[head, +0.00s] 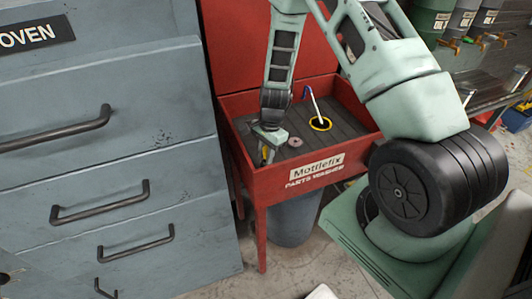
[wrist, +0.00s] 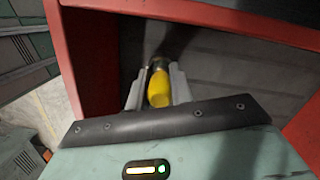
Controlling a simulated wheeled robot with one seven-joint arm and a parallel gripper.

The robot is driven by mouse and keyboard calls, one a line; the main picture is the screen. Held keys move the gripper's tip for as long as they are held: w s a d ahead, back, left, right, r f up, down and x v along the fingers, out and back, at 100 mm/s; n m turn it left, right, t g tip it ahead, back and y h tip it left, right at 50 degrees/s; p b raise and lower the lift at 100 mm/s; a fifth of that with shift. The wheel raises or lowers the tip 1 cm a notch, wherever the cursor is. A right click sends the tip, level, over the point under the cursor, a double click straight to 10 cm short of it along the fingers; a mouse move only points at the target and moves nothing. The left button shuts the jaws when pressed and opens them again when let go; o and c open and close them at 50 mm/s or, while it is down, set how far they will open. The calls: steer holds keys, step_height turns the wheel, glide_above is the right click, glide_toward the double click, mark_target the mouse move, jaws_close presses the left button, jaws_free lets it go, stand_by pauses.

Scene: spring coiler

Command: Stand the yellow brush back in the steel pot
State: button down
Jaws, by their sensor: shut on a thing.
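The yellow brush (wrist: 159,90) is between the two fingers of my gripper (wrist: 157,78) in the wrist view, its rounded yellow handle end toward the camera. A greyish part of it shows beyond the fingers, and its far end is lost in shadow. In the head view my gripper (head: 267,153) is low inside the left front part of the red parts washer (head: 262,184), with a bit of yellow at its fingers. I cannot tell whether the brush touches the washer's floor. I cannot make out the steel pot for certain in either view.
On the washer's dark slatted floor are a yellow-rimmed dark round thing (head: 320,124) with a pale, blue-tipped stick rising from it, and a small pinkish disc (head: 295,142). Red walls surround the basin. A grey drawer cabinet (head: 110,160) stands close on the left.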

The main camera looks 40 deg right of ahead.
steer(key=shift+f, duration=0.35)
steer(key=c, duration=1.2)
jaws_free()
steer(key=shift+o, duration=0.2)
step_height(320, 180, up, 17)
steer(key=d+b, duration=0.2)
steer(key=shift+d+r, duration=0.15)
steer(key=shift+d, duration=0.15)
steer(key=shift+w, duration=0.1)
